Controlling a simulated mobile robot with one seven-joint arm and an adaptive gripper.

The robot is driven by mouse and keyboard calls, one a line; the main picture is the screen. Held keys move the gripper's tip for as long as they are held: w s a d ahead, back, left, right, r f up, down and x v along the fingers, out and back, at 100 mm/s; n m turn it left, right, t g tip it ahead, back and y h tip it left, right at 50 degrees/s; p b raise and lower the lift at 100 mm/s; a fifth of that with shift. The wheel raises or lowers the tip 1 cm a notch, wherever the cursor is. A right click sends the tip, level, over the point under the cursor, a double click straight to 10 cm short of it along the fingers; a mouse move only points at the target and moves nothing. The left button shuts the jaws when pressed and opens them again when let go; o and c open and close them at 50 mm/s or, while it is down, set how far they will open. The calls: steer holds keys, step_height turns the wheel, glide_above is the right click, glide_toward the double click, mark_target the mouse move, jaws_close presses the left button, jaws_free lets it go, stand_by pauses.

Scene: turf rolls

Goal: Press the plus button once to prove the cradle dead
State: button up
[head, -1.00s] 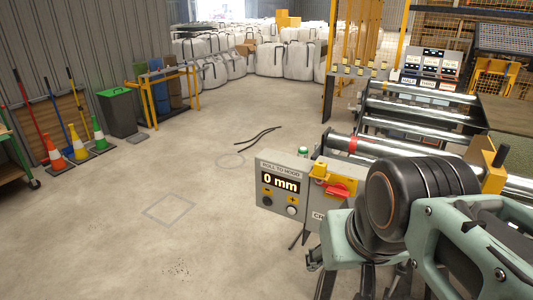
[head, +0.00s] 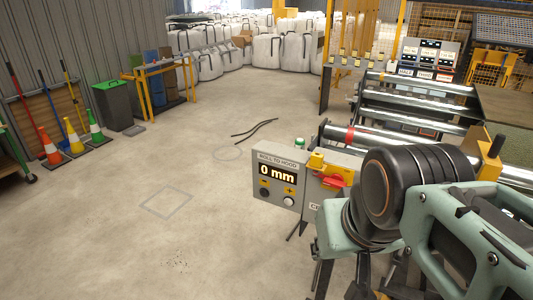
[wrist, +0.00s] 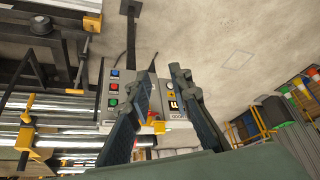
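A grey control box (head: 315,185) labelled "ROLL TO HOOD" stands in the middle of the head view, its display (head: 277,174) reading "0 mm". Below the display, the plus button (head: 289,201) is white under a yellow plus mark, and the minus button (head: 264,193) is dark. A red rotary switch (head: 334,181) with yellow parts is beside the display. In the wrist view, my gripper (wrist: 162,78) is open and empty, its fingers apart in front of the box (wrist: 122,78).
Metal rollers (head: 420,110) stand behind the box and to its right. A yellow post (head: 491,160) rises beside them. Blue, green and red buttons (wrist: 114,88) are on another box face. Floor left of the box is clear, with cones (head: 73,138) farther off.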

jaws_close()
stand_by(1.2)
